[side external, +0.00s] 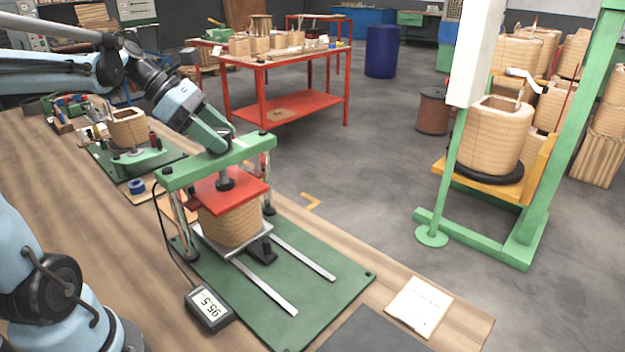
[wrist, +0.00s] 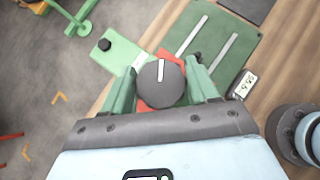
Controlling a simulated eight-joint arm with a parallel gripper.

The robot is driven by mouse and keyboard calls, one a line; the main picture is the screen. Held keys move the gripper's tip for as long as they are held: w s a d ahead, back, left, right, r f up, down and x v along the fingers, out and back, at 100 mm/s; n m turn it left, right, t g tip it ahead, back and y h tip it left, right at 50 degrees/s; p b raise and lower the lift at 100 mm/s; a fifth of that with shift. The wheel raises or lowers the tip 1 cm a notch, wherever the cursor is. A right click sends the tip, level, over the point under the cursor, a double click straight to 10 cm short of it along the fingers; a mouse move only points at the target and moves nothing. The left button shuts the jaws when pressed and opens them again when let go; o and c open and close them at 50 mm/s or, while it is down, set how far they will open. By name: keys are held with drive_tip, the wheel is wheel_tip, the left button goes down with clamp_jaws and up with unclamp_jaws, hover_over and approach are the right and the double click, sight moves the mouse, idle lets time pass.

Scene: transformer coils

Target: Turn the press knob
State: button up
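The press has a green crossbar (side external: 180,178), a red pressing plate (side external: 252,190) and a woven tan coil (side external: 232,226) under the plate. The press knob (wrist: 162,88) is a round dark grey cap with a white mark pointing up in the wrist view. My gripper (wrist: 161,80) is above the crossbar with one green finger on each side of the knob, close against its sides. In the side view my gripper (side external: 222,145) covers most of the knob. The coil is hidden in the wrist view.
A digital readout (side external: 208,307) shows 95.5 in front of the press. Two metal rails (side external: 304,258) run along the green base plate (side external: 335,287). A paper sheet (side external: 419,305) lies to the right. A second coil fixture (side external: 130,160) stands at the left on the wooden bench.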

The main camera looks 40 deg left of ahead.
drive_tip(key=c, duration=0.5)
drive_tip(key=shift+m+g+h, duration=0.8)
drive_tip(key=shift+m+g, duration=0.3)
drive_tip(key=shift+m, duration=0.6)
drive_tip(key=o, duration=1)
drive_tip(key=v, duration=1.2)
